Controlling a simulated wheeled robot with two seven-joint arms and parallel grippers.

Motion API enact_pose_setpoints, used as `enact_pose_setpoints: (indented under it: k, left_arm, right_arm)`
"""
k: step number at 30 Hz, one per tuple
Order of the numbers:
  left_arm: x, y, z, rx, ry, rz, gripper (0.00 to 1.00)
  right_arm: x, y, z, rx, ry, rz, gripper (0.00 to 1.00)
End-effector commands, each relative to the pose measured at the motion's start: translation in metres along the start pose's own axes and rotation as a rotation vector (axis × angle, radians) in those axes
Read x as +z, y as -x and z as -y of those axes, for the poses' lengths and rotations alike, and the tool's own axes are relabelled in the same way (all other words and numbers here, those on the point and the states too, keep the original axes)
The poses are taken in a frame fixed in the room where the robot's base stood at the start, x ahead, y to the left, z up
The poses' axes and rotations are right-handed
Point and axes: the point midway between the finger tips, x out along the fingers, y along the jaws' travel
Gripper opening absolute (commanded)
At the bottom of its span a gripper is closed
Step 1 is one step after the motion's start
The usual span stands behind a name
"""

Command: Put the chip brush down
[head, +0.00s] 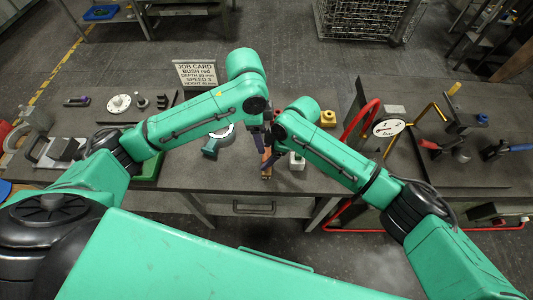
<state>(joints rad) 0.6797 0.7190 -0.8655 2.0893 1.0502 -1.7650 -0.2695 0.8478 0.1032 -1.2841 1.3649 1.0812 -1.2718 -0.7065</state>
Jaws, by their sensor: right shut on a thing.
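My right gripper (267,158) is at the middle of the bench's front part, below the end of my right arm. It is shut on the chip brush (267,171), of which only a small brown-orange part shows. The brush is low over the bench top near the front edge; I cannot tell if it touches. My left arm reaches in to the same area, and its gripper is mostly hidden among dark wrist parts, so its jaws cannot be made out.
The grey bench (215,178) is bare just left of the brush. A teal-handled ring tool (212,147) lies to the left. A job card (196,74) stands behind. A dial gauge (388,128) and red hose are at right.

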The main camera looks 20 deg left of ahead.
Motion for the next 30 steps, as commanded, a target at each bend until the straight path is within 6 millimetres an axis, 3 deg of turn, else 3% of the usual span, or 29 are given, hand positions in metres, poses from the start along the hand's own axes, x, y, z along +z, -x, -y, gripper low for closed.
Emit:
enact_pose_setpoints:
  k: [1,2,3,13,17,24,30]
  left_arm:
    - [0.0,0.0,0.0,0.0,0.0,0.0,0.68]
    - [0.0,0.0,0.0,0.0,0.0,0.0,0.68]
    - [0.0,0.0,0.0,0.0,0.0,0.0,0.68]
    - [0.0,0.0,0.0,0.0,0.0,0.0,0.68]
    - [0.0,0.0,0.0,0.0,0.0,0.0,0.68]
    - [0.0,0.0,0.0,0.0,0.0,0.0,0.68]
    - [0.0,0.0,0.0,0.0,0.0,0.0,0.68]
  right_arm:
    - [0.001,-0.002,0.0,-0.001,-0.001,0.0,0.01]
    - [0.001,-0.001,0.0,-0.001,-0.001,0.0,0.86]
    - [0.001,-0.001,0.0,-0.001,-0.001,0.0,1.0]
    - [0.0,0.007,0.0,0.001,0.0,-0.001,1.0]
    - [0.0,0.034,-0.001,0.004,0.0,-0.001,1.0]
    - [0.0,0.099,-0.001,0.004,0.002,0.0,1.0]
    - [0.0,0.121,0.0,0.0,-0.001,0.0,1.0]
